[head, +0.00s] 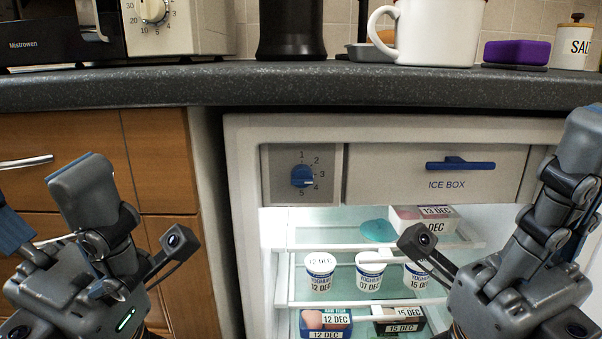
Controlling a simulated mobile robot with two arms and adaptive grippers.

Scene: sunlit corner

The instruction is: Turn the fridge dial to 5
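The fridge dial (303,176) is a round blue knob on a grey panel at the fridge's upper left. Numbers 1 to 5 run clockwise around it, with 1 at the top and 5 at the bottom. Its pale mark seems to point right and slightly down, near 4; it is too small to be sure. My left gripper (45,205) is at the lower left, its fingers apart and empty, well away from the dial. My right gripper (578,150) is at the right edge, partly cut off, in front of the fridge's right side. Neither touches the dial.
The ice box drawer (437,174) with a blue handle is right of the dial. Yoghurt pots (319,271) and food packs stand on shelves below. The grey worktop (300,86) overhangs above. Wooden drawers (155,160) are at left. Space directly before the dial is clear.

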